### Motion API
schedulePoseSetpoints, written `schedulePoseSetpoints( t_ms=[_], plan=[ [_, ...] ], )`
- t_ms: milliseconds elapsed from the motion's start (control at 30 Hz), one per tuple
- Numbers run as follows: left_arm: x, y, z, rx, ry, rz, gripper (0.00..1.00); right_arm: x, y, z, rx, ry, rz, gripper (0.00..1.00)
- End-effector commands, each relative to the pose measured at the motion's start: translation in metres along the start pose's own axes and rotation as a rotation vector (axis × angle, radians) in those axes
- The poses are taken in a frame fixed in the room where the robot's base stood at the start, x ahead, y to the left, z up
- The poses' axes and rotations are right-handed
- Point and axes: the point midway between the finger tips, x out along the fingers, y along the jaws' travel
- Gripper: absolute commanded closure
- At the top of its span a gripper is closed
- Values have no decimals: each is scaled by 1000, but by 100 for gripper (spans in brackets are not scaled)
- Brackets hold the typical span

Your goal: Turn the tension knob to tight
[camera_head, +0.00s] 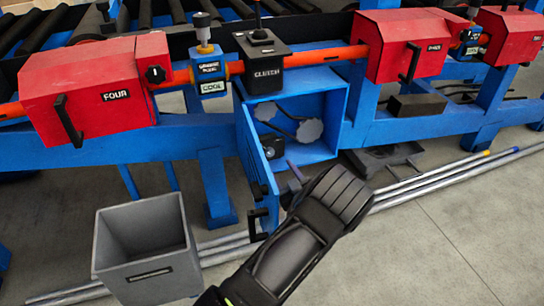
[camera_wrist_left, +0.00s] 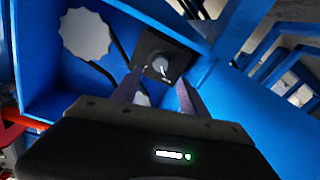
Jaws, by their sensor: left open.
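A small round grey knob with a white pointer line on a black square plate shows in the left wrist view (camera_wrist_left: 160,66); it appears to be the tension knob, but no label is readable. In the head view its dark plate (camera_head: 271,149) sits low inside the open blue cabinet (camera_head: 340,105). My left gripper (camera_head: 292,178) reaches to the cabinet's opening from below. In the left wrist view its open fingers (camera_wrist_left: 159,77) point at the knob, one on each side in the picture. I cannot tell whether they touch it. My right gripper is out of view.
A grey scalloped wheel (camera_head: 309,130) sits deeper in the cabinet; it also shows in the left wrist view (camera_wrist_left: 87,35). The open blue door (camera_head: 252,165) stands left of my gripper. A grey bin (camera_head: 147,247) is at lower left. The black clutch box (camera_head: 262,62) is above.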

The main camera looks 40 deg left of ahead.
Motion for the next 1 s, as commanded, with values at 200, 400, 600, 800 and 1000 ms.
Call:
schedulePoseSetpoints(
  t_ms=[200,400,600,800,1000],
  plan=[
    [23,-1,2,-1,2,-1,49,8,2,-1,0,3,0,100],
    [54,-1,2,0,1,-1,49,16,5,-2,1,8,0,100],
    [74,0,1,-1,1,0,49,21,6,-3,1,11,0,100],
    [76,0,0,1,0,0,49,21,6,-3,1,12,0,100],
    [76,0,0,1,0,0,57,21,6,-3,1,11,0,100]
  ],
)
